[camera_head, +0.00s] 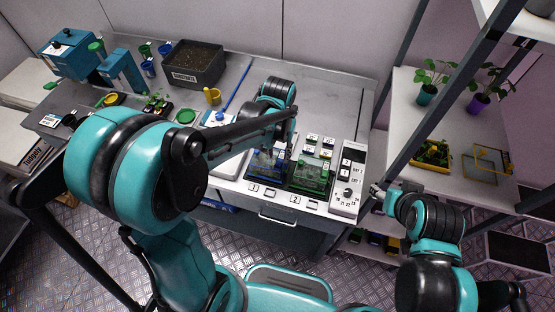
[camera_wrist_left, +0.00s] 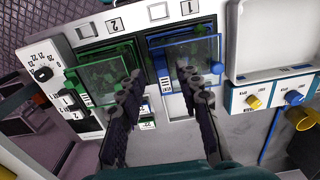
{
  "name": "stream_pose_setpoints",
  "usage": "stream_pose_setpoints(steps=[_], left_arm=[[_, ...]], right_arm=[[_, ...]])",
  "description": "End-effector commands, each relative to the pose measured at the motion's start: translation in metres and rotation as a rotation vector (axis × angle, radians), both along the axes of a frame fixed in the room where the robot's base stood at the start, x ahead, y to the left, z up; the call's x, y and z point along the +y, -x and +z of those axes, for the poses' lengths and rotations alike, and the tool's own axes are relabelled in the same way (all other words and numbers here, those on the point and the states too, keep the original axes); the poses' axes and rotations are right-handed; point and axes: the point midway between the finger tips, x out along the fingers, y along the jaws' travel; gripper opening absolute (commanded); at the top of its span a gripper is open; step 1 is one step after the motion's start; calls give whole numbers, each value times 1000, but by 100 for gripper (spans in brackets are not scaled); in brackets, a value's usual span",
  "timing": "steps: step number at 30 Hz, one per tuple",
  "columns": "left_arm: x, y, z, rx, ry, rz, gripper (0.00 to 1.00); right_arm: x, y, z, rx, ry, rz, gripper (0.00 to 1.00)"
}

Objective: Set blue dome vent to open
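The blue dome (camera_head: 262,164) is a clear box with blue edges, over slot 1 of the bench panel. It also shows in the left wrist view (camera_wrist_left: 205,48), with a blue vent strip (camera_wrist_left: 165,84) on its side near the VENT label. The vent's setting is too small to tell. My left gripper (camera_wrist_left: 160,80) has its two dark fingers spread apart and empty, one overlapping the blue dome and the other near the green dome. In the head view it hangs over the back of the domes. My right gripper (camera_head: 377,191) is right of the panel; its fingers are unclear.
A green dome (camera_head: 311,176) stands close beside the blue one. A white dial panel (camera_head: 348,180) is to the right. A white tray (camera_wrist_left: 275,40) and a plate with yellow and blue knobs (camera_wrist_left: 270,94) adjoin the blue dome. A rack post rises at right.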

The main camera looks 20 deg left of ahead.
Motion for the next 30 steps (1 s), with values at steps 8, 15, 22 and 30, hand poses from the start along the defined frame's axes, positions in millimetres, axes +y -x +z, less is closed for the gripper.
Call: stream_pose_setpoints(steps=[8, 15, 22, 30], left_arm=[[0, 0, -37, -1, 0, 0, 34], [0, 0, -40, -1, 0, 0, 34], [0, 0, -40, -1, 0, 0, 0], [0, -5, -40, -2, 0, 0, 0]], right_arm=[[0, 0, -10, 0, 0, 0, 54], [0, 0, -10, 0, 0, 0, 54], [0, 0, -10, 0, 0, 0, 54], [0, 0, -11, 0, 0, 0, 54]])
